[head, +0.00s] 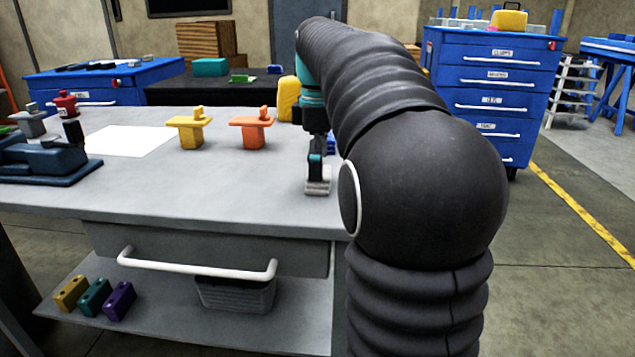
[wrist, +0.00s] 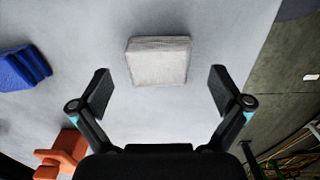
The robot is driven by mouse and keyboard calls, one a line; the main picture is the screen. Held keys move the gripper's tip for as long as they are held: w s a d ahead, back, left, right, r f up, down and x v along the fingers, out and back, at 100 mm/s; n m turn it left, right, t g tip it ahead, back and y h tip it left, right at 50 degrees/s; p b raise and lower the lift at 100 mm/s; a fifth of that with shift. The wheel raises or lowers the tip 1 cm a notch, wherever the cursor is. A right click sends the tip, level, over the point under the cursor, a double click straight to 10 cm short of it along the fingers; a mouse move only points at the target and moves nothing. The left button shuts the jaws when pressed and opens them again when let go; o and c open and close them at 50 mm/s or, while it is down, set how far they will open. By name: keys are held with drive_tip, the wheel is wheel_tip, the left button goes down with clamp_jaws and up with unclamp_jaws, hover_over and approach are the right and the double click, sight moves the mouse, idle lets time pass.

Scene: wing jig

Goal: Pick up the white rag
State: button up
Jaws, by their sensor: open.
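The white rag (wrist: 158,62) shows in the wrist view as a thick folded pale grey-white block lying flat on the grey table. It is just ahead of and between the fingertips of my gripper (wrist: 160,82), with clear space on both sides. My gripper is open and empty, pointing down at the table. In the head view my gripper (head: 317,160) is over the right end of the table, and the rag (head: 318,187) shows as a small pale patch under it. The gap in height between fingers and rag is hard to tell.
A blue folded thing (wrist: 22,68) lies left of the rag in the wrist view. An orange part (head: 252,127) and a yellow part (head: 190,128) stand further left on the table (head: 220,190). The table's right edge is close to the rag. A blue tool cabinet (head: 490,90) stands behind.

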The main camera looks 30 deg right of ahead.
drive_tip(key=shift+f, duration=1.15)
drive_tip(key=c, duration=1.3)
drive_tip(key=shift+r, duration=0.2)
wheel_tip(320, 180, up, 4)
drive_tip(key=shift+s+d+r+p, duration=0.1)
drive_tip(key=shift+d+r+p, duration=0.05)
drive_tip(key=shift+p, duration=0.2)
drive_tip(key=s+d+r, duration=0.6)
drive_tip(key=s+d, duration=0.1)
drive_tip(key=s, duration=0.1)
drive_tip(key=shift+s+d+r, duration=0.2)
drive_tip(key=shift+d, duration=0.15)
